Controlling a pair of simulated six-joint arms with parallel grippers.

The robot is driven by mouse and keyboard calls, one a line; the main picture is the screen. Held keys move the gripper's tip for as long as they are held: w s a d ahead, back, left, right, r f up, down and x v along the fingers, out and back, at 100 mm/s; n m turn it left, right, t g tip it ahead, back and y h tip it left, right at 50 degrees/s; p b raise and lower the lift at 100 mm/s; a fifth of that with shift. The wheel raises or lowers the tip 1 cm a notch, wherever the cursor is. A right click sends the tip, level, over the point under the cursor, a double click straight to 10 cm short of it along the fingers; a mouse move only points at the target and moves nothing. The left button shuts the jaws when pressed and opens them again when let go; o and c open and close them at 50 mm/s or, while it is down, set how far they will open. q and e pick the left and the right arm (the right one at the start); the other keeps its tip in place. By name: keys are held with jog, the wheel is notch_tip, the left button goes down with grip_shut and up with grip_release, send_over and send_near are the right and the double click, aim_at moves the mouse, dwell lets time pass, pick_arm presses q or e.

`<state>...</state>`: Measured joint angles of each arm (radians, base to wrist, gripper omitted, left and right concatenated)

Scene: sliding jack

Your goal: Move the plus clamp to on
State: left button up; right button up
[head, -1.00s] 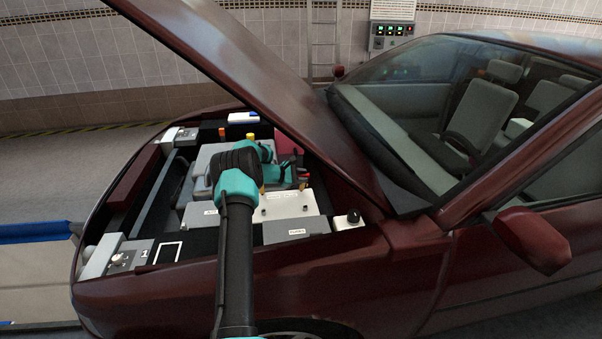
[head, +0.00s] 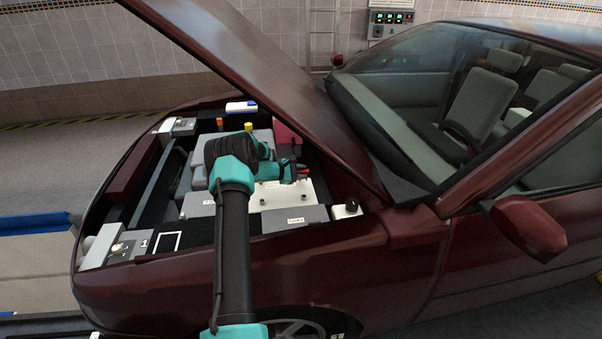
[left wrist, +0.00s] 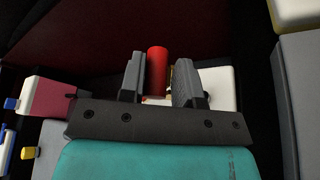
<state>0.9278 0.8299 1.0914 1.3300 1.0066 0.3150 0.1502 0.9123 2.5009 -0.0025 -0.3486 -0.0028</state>
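The plus clamp shows as a red upright cylinder (left wrist: 157,70) in the left wrist view. In the head view only a small bit of red (head: 303,169) shows beside the gripper tip. My left gripper (head: 291,172) reaches right over the engine bay, above the white-topped battery (head: 291,193). In the left wrist view the left gripper (left wrist: 159,83) has its two fingers apart, with the red cylinder between or just beyond them. A narrow gap shows on the right side. Firm contact cannot be seen. The clamp's lower part is hidden by the gripper. My right gripper is not in view.
The raised hood (head: 250,60) slants over the bay behind my arm. Grey boxes, one a labelled fuse box (head: 296,219), stand in front of the battery. A dark knob on a white base (head: 347,208) is at the right. A maroon box (head: 288,133) stands behind.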

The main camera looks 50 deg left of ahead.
pick_arm(q)
jog(key=shift+o, duration=1.4)
jog(key=v, duration=1.7)
jog(key=shift+s, duration=0.2)
jog(key=shift+r, duration=0.15)
